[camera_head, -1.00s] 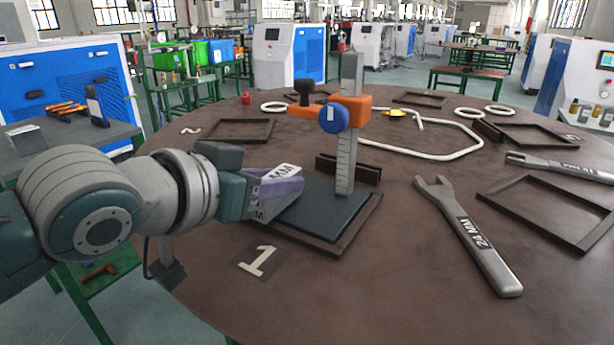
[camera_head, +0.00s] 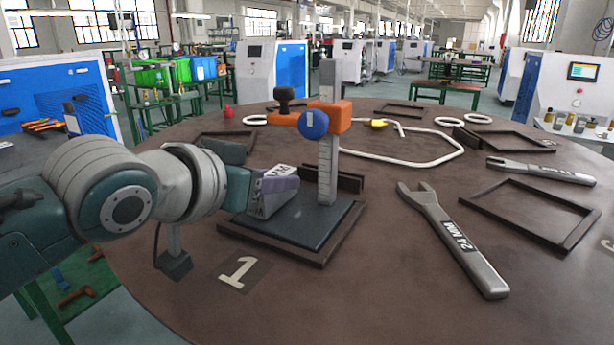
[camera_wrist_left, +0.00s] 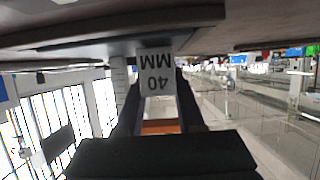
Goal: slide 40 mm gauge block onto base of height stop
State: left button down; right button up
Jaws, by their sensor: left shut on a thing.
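The height stop has a dark flat base (camera_head: 318,228), an upright scale post (camera_head: 328,175), an orange arm (camera_head: 336,114) and a blue knob (camera_head: 314,124). My left gripper (camera_head: 282,186) comes in from the left, shut on the grey gauge block (camera_head: 262,202). In the head view the block is at the left part of the base, left of the post; whether it touches the base is unclear. In the left wrist view the block (camera_wrist_left: 156,73) shows "40 MM" upside down between the two fingers (camera_wrist_left: 158,108), close by the base. My right gripper is not in view.
The base stands in a dark frame (camera_head: 330,252) on the round brown table. A 24 mm wrench (camera_head: 455,242) lies to the right, beside an empty frame (camera_head: 515,188) and another wrench (camera_head: 540,171). A white looped cord (camera_head: 400,160) lies behind.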

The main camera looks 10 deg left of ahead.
pick_arm(q)
jog(key=shift+f, duration=0.1)
jog(key=shift+c, duration=2.2)
grip_release()
jog(key=shift+f, duration=0.1)
jog(key=shift+s+a+r, duration=0.15)
jog(key=shift+s+r, duration=0.1)
jog(key=shift+s, duration=0.2)
jog(key=p+v, duration=0.2)
jog(key=v, duration=0.7)
jog(key=s+g+p, duration=0.1)
jog(key=s+p, duration=0.1)
jog(key=s+g+y+p, duration=0.1)
jog(key=s+p, duration=0.1)
jog(key=s, duration=0.1)
jog(key=s+g+y+p, duration=0.1)
jog(key=s+p, duration=0.1)
jog(key=s, duration=0.1)
jog(key=shift+s+a+f+n+g, duration=0.2)
jog(key=shift+a+f+n+g, duration=0.1)
jog(key=shift+a+n, duration=0.1)
jog(key=s+a+r+n+g+y+p, duration=0.1)
jog(key=s+a+g+p, duration=0.15)
jog(key=s, duration=0.55)
jog(key=s+a+g+y+p, duration=0.1)
jog(key=s+g+p, duration=0.2)
jog(key=s, duration=0.5)
notch_tip(320, 180, up, 37)
jog(key=p, duration=3.7)
jog(key=shift+w, duration=0.3)
